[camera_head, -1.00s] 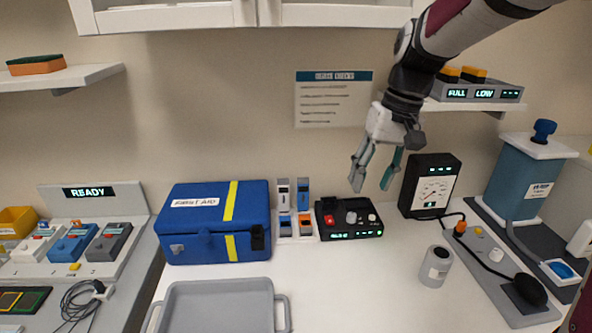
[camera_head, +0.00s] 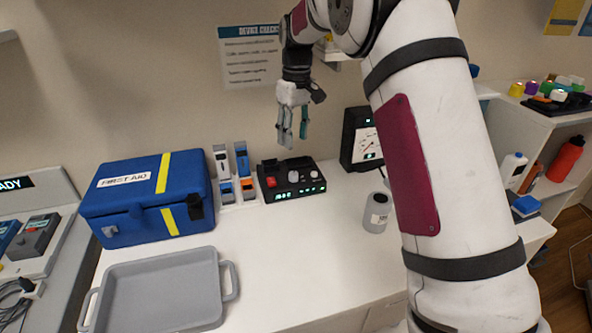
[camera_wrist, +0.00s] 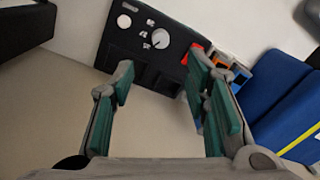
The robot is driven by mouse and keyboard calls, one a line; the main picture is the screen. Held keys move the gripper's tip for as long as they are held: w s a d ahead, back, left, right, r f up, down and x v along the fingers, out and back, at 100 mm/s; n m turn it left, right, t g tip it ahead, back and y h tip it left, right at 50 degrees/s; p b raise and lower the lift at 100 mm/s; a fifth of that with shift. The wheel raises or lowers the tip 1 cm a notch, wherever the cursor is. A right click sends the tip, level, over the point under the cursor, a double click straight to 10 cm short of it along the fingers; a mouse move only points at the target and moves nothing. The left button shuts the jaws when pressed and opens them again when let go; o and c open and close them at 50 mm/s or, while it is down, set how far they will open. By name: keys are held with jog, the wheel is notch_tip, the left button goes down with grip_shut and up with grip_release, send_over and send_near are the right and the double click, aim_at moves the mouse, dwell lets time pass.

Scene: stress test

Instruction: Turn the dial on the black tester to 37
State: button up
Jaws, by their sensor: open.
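The black tester (camera_head: 294,184) sits on the white counter against the back wall. It has a red switch at its left, a light grey dial on top and green lit readouts on its front, too small to read. In the wrist view the dial (camera_wrist: 160,38) shows as a round knob, with a white button (camera_wrist: 124,21) beside it. My gripper (camera_head: 292,143) hangs just above and behind the tester, fingers pointing down. In the wrist view its two teal-padded fingers (camera_wrist: 165,82) are apart with nothing between them; the dial lies beyond their tips, apart from them.
A blue first aid box (camera_head: 140,203) and upright grey-blue and orange devices (camera_head: 233,172) stand left of the tester. A black gauge (camera_head: 358,138) and a grey cylinder (camera_head: 376,212) stand to its right. A grey tray (camera_head: 160,290) lies in front.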

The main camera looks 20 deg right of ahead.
aim_at(293, 173)
jog(key=f, duration=1.1)
jog(key=shift+s+a+f+p, duration=0.1)
jog(key=shift+a+p, duration=0.15)
jog(key=shift+p, duration=0.1)
grip_shut()
